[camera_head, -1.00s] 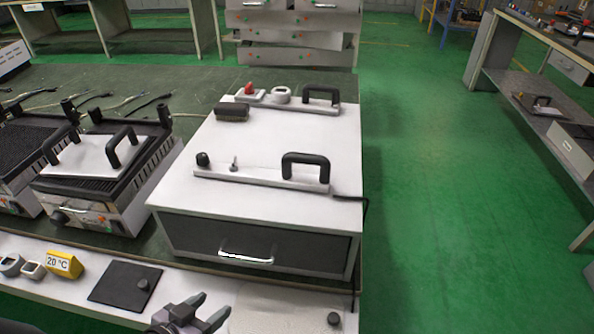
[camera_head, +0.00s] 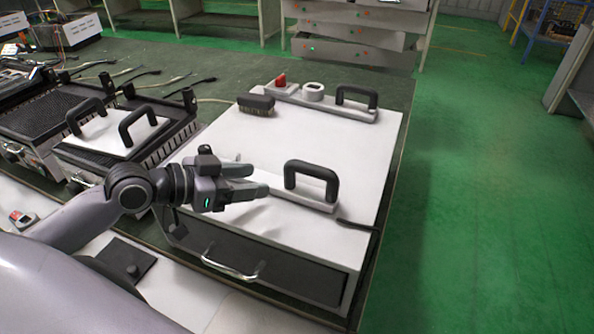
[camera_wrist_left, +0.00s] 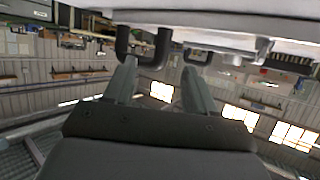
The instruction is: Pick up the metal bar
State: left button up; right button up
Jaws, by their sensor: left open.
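The near metal bar (camera_head: 300,203) is a pale flat strip with a black loop handle (camera_head: 312,178) at its right end. It lies on top of a white box (camera_head: 335,140). My left gripper (camera_head: 259,178) is open and empty, its fingers pointing right toward the handle, left of it and apart from it. The gripper hides the left part of the bar. In the left wrist view a black handle (camera_wrist_left: 143,48) shows beyond the open fingers (camera_wrist_left: 160,72). My right gripper is not in view.
A second bar (camera_head: 350,112) with a black handle lies at the box's back, beside a brush (camera_head: 256,104). A grill (camera_head: 130,140) with a handled plate stands left. A drawer handle (camera_head: 232,268) fronts the box. Green floor (camera_head: 480,200) is clear at right.

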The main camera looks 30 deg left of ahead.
aim_at(280, 190)
pick_arm(q)
jog(key=shift+w+d+f, duration=0.1)
jog(key=shift+w+d, duration=0.3)
jog(key=shift+w, duration=0.25)
jog(key=shift+a+p+x, duration=0.2)
jog(key=shift+p+x, duration=0.2)
jog(key=shift+x, duration=2.65)
jog(key=shift+w+f, duration=0.1)
grip_shut()
